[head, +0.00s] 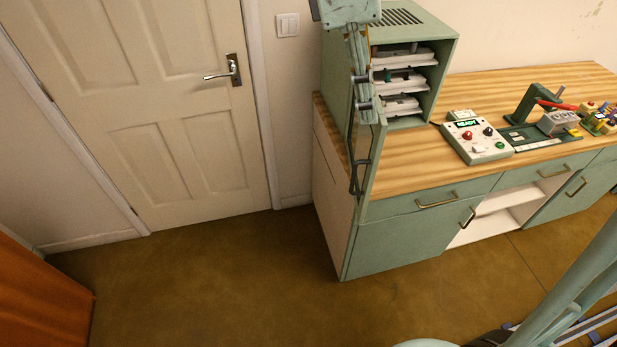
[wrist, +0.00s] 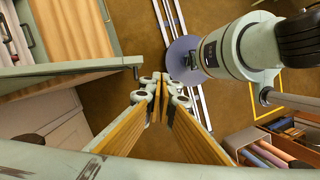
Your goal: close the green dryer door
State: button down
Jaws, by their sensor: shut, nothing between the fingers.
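The green dryer (head: 418,22) stands on the left end of the wooden counter, its front open with white trays showing inside. Its door (head: 371,165) stands open, seen nearly edge-on as a narrow green panel. A dark, long handle (head: 353,165) shows along the door's left side. My gripper (head: 364,104) hangs down close to the door's outer side in the head view. I cannot tell if it touches the door. In the wrist view my gripper (wrist: 160,77) has its fingertips together and holds nothing.
A control box (head: 477,137) with a lit READY display and a green press (head: 535,110) stand on the counter (head: 410,165) right of the dryer. A white room door (head: 150,90) is at the left. The brown floor (head: 220,280) in front is clear.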

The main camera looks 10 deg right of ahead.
jog(key=w+a+f+n+g+h+p, duration=0.1)
jog(key=w+a+f+n+h+p, duration=0.1)
jog(key=w+a+f+n, duration=0.3)
jog(key=w+a+f+n+g+h+p, duration=0.1)
jog(key=w+a+f+n+g+h, duration=0.1)
jog(key=w+a+f+n, duration=0.4)
jog(key=shift+w+f+n+g+h+p, duration=0.45)
jog(key=shift+w+f+n, duration=0.65)
jog(key=shift+f, duration=1.6)
jog(key=shift+s+d+f, duration=0.1)
jog(key=shift+s+d, duration=0.05)
jog(key=shift+s, duration=0.15)
jog(key=d+r+x, duration=0.1)
jog(key=r+x, duration=0.1)
jog(key=x, duration=1)
jog(key=shift+s+d+f+b, duration=0.25)
jog(key=shift+s+d+b, duration=0.1)
jog(key=shift+s+d, duration=0.15)
jog(key=shift+s+d+n+t, duration=0.15)
jog(key=shift+n+t, duration=0.1)
jog(key=shift+n, duration=0.05)
